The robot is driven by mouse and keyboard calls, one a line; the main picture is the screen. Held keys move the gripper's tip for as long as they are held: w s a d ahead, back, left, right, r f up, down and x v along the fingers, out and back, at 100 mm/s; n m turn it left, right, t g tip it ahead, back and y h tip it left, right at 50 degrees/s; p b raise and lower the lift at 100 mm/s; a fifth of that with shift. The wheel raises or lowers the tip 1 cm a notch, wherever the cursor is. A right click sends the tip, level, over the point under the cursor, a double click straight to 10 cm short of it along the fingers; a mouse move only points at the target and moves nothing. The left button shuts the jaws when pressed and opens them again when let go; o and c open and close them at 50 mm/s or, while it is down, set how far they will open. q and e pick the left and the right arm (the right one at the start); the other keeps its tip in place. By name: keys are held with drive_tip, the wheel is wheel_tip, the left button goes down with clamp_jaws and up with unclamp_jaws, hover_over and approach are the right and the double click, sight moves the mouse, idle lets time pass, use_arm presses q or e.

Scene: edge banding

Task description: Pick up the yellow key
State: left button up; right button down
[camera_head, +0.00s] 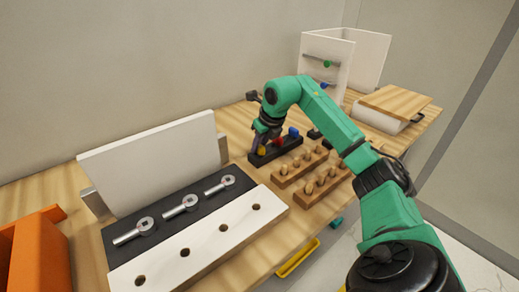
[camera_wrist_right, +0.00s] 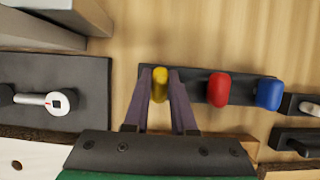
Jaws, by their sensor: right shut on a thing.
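The yellow key (camera_wrist_right: 159,84) is between the two fingertips of my right gripper (camera_wrist_right: 160,76) in the right wrist view, and the fingers are shut on it. It sits at the left part of the dark holder (camera_wrist_right: 194,85), next to a red key (camera_wrist_right: 219,89) and a blue key (camera_wrist_right: 269,93). In the head view my right gripper (camera_head: 261,138) is over the left end of the holder, with a bit of yellow (camera_head: 261,149) below it. Whether the key is clear of its slot is hidden. My left gripper is not in view.
Two wooden racks with pegs (camera_head: 321,185) stand in front of the holder. A black mat (camera_head: 160,226) with several metal parts and a white board with holes (camera_head: 205,240) lie at left. An orange bin (camera_head: 38,255) is at far left. A white open box (camera_head: 325,65) stands behind.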

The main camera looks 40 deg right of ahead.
drive_tip(key=shift+r, duration=0.1)
wheel_tip(320, 180, up, 20)
drive_tip(key=p, duration=0.3)
idle(0.7)
